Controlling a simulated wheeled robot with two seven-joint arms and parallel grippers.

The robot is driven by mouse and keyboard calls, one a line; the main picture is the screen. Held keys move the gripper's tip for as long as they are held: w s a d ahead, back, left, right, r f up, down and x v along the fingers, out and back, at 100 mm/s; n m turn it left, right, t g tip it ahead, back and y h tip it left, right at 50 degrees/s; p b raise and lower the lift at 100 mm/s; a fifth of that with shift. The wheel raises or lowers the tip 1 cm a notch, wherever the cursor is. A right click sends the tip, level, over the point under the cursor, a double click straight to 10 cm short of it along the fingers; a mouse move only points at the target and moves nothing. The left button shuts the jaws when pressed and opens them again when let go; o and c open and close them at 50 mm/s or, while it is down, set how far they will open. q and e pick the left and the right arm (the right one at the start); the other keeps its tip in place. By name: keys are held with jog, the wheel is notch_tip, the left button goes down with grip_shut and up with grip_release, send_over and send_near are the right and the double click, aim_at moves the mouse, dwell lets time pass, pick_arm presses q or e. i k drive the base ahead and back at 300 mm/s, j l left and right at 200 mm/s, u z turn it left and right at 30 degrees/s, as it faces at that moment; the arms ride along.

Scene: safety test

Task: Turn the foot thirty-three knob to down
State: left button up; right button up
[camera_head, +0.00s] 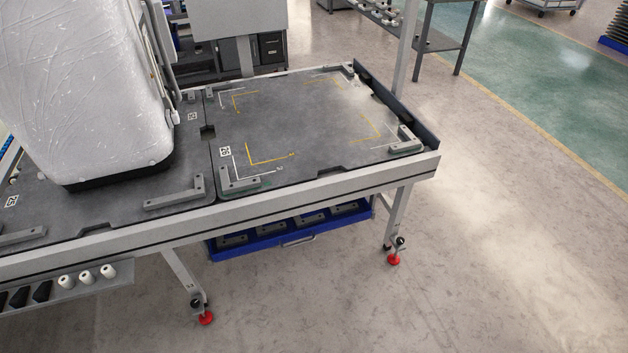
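Two table legs with red feet show in the head view. The right leg has a black knob (400,242) just above its red foot (393,260). The nearer leg has a black knob (197,303) above its red foot (205,318). Both feet are on the floor. I cannot read a number on either foot, so I cannot tell which is thirty-three. The knobs are too small to tell which way they are turned. Neither of my grippers is in view.
The grey worktable (300,125) fills the left and middle. A large wrapped white object (85,85) stands on its left part. A blue drawer (290,235) hangs under it. A rail with white and black handles (65,284) is at lower left. The floor at right is clear.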

aim_at(195, 304)
jog(key=k+j+z, duration=0.1)
jog(key=j+z, duration=0.25)
jog(key=j, duration=0.9)
jog(key=u, duration=1.05)
